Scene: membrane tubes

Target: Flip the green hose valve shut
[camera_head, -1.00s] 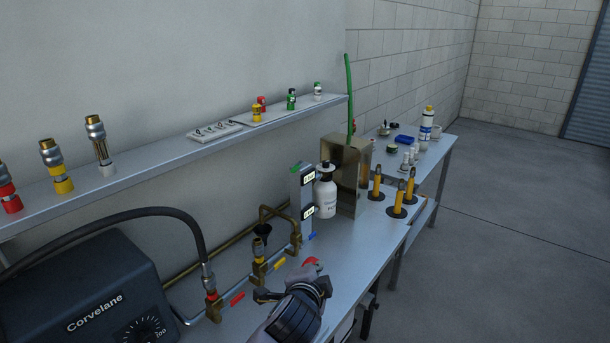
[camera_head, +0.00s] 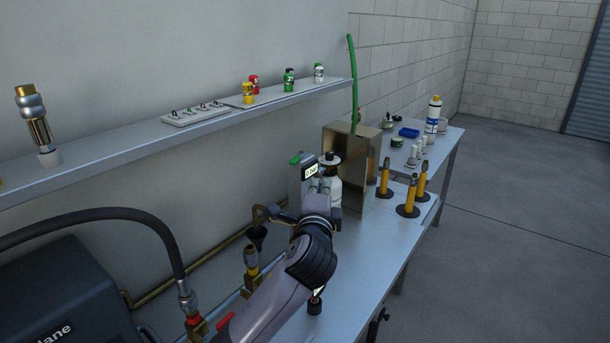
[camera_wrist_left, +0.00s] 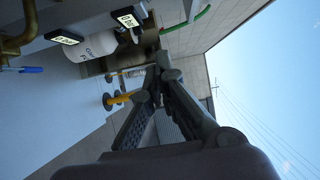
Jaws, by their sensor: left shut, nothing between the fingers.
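The green hose (camera_head: 353,85) rises from the open-topped metal box (camera_head: 345,165) at the back of the bench; it also shows in the left wrist view (camera_wrist_left: 190,35). I cannot make out a separate valve lever on it. A green piece (camera_head: 296,158) sits on top of the grey display unit (camera_head: 299,180) beside the box. My left gripper (camera_head: 321,186) is in front of that unit and the white bottle (camera_head: 334,187), hiding part of both. In the left wrist view its fingers (camera_wrist_left: 160,68) are closed together with nothing between them. My right gripper is out of view.
A brass pipe run with a red valve handle (camera_head: 224,321) lies at left, near the dark pump box (camera_head: 70,310). Several yellow upright posts (camera_head: 384,180) stand right of the metal box. A wall shelf (camera_head: 130,140) runs above the bench. Bare bench (camera_head: 380,250) lies right of my arm.

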